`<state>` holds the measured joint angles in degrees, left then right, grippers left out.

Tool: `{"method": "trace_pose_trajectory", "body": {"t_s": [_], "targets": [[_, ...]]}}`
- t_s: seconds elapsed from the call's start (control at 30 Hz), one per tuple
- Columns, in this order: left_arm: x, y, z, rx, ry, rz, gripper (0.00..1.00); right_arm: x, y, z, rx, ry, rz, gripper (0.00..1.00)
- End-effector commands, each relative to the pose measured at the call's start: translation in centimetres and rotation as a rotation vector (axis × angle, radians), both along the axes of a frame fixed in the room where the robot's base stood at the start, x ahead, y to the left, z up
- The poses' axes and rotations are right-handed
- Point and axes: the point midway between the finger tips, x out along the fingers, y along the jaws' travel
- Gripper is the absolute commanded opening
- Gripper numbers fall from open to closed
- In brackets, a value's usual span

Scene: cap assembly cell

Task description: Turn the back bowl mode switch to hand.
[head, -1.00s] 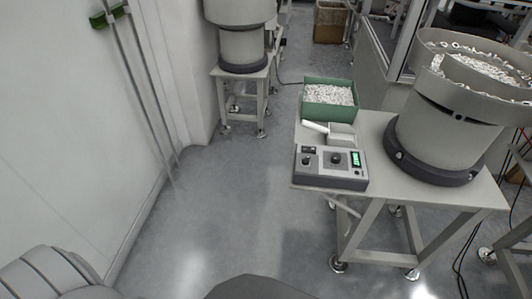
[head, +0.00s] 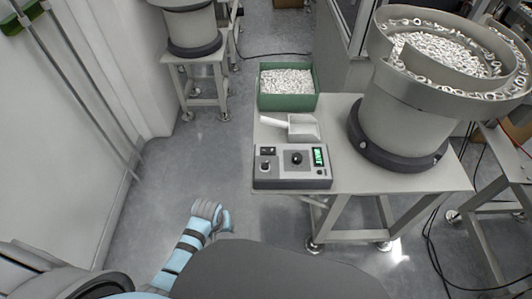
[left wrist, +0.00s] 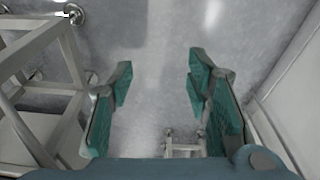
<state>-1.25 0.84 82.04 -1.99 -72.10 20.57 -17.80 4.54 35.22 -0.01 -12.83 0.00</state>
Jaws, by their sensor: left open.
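A grey control box (head: 292,167) lies on the near table, with a dark knob (head: 296,158) by a lit green display (head: 319,157) and a smaller switch (head: 266,166) at its left. The switch's setting is too small to read. A large bowl feeder (head: 410,100) full of white rings stands right of the box. Another feeder (head: 190,28) stands on a stand at the upper left. My left gripper (head: 211,208) is left of and nearer than the box, apart from it. In the left wrist view its teal fingers (left wrist: 160,75) are open and empty over the floor. My right gripper is out of view.
A green bin (head: 288,102) of white parts and a white scoop (head: 300,127) are on the table (head: 345,175) behind the box. A pale wall with vertical pipes (head: 75,80) stands at left. Bare floor (head: 160,190) lies between wall and table.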

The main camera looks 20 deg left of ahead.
Motion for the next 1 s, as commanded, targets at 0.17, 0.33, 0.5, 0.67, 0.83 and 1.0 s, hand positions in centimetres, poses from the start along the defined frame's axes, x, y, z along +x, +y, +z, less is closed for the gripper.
{"method": "trace_pose_trajectory", "body": {"t_s": [0.17, 0.33, 0.5, 0.67, 0.83, 1.0], "targets": [[5.9, -1.6, 12.9, -0.049, -0.025, 0.184, 0.45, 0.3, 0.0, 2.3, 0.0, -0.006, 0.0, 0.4], [11.8, -4.6, 19.5, -0.107, 0.035, 0.401, 0.45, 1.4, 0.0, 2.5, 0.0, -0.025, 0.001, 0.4], [16.4, -7.6, 24.7, -0.119, 0.096, 0.564, 0.45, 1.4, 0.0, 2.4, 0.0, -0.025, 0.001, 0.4], [18.4, -9.4, 28.8, -0.104, 0.125, 0.665, 0.45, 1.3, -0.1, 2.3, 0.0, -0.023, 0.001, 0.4], [18.6, -9.7, 27.5, -0.097, 0.134, 0.688, 0.45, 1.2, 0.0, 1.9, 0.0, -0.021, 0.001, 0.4], [18.6, -9.7, 22.6, -0.097, 0.136, 0.686, 0.45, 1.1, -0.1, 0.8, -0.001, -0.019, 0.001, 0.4]]}}
